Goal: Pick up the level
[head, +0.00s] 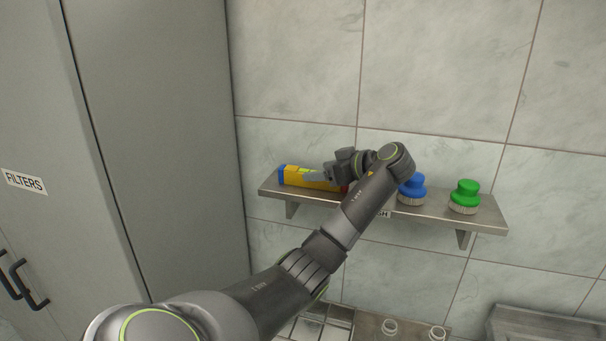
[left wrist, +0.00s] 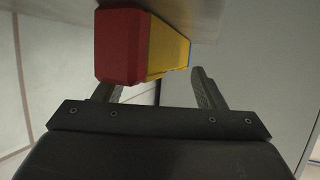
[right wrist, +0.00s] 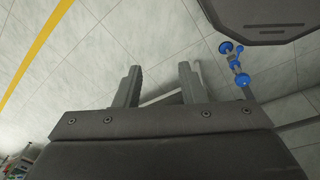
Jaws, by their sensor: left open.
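The level (head: 293,176) is a yellow bar with a blue end and a red end, lying on the left part of the wall shelf. In the left wrist view its red end (left wrist: 120,47) is close to the camera, with the yellow body running away from it. My left gripper (head: 318,176) is open at the level, and its hand hides part of it. In the left wrist view the fingers (left wrist: 157,82) stand apart on either side of the level; contact cannot be told. My right gripper (right wrist: 159,70) is open and empty, away from the shelf.
On the metal shelf (head: 482,217), a blue brush (head: 414,187) and a green brush (head: 465,194) stand right of my left arm. A grey cabinet (head: 160,120) labelled FILTERS is at the left. Blue parts (right wrist: 236,62) show in the right wrist view.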

